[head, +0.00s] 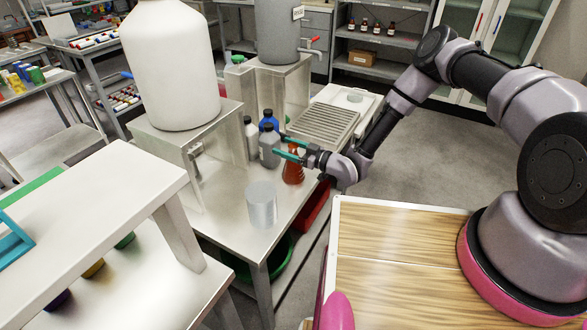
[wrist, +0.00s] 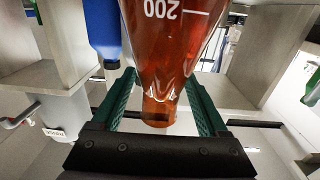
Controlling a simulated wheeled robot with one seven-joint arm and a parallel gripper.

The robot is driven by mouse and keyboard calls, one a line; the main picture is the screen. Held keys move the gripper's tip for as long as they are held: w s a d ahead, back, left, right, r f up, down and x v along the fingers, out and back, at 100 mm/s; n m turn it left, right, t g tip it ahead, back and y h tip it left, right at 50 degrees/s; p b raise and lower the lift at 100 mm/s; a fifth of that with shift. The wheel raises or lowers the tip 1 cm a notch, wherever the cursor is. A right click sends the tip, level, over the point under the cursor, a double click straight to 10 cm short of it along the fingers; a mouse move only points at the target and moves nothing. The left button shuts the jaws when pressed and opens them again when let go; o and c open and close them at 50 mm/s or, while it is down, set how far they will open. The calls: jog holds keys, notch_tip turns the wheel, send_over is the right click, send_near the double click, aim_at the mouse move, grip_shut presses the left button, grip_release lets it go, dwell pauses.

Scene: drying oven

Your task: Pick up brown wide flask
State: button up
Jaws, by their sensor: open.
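The brown wide flask (head: 293,172) stands upright on the metal table in the head view, a conical flask of amber glass. My gripper (head: 283,147) is at its upper part with green fingers spread. In the wrist view the flask (wrist: 168,60) appears upside down, with a "200" mark on its body. Its neck lies between the two green fingers of my gripper (wrist: 158,100). The fingers are open, with a visible gap on the neck's sides. Part of the flask's top is hidden by the gripper in the head view.
A grey bottle (head: 268,150), a blue bottle (head: 268,122) and a whitish bottle (head: 250,138) stand close behind the flask. A clear glass beaker (head: 262,205) stands in front. A ribbed metal rack (head: 325,125) lies behind right. A large white container (head: 170,65) stands at left.

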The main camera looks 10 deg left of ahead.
jog(key=shift+w+a, duration=0.1)
jog(key=shift+a, duration=0.05)
grip_shut()
dwell(1.4)
